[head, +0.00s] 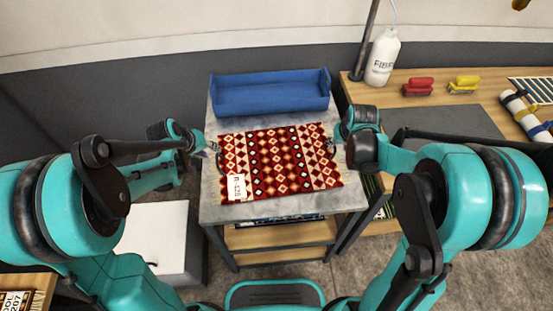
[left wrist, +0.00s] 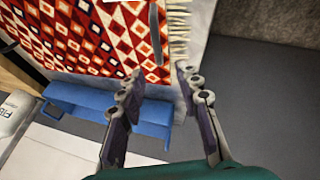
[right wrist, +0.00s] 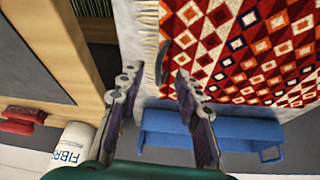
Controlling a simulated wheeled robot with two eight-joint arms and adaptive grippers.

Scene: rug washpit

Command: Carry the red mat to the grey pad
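The red mat (head: 275,160), patterned with cream and dark diamonds and with fringed short ends, lies flat on a grey-topped table (head: 220,208). A white label (head: 237,188) sits at its front left corner. A dark curved handle (left wrist: 155,35) shows at the mat's left end, and another dark handle (right wrist: 161,62) at its right end. My left gripper (left wrist: 158,80) is open and empty by the left end. My right gripper (right wrist: 154,75) is open and empty by the right end. The grey pad (head: 445,122) lies on the wooden bench at right, partly hidden by my right arm.
A blue tray (head: 270,95) stands behind the mat on the table. On the bench are a white bottle (head: 382,58), a red brush (head: 418,87), a yellow brush (head: 464,85) and a rolled item (head: 520,110). A white-topped box (head: 157,235) stands at lower left.

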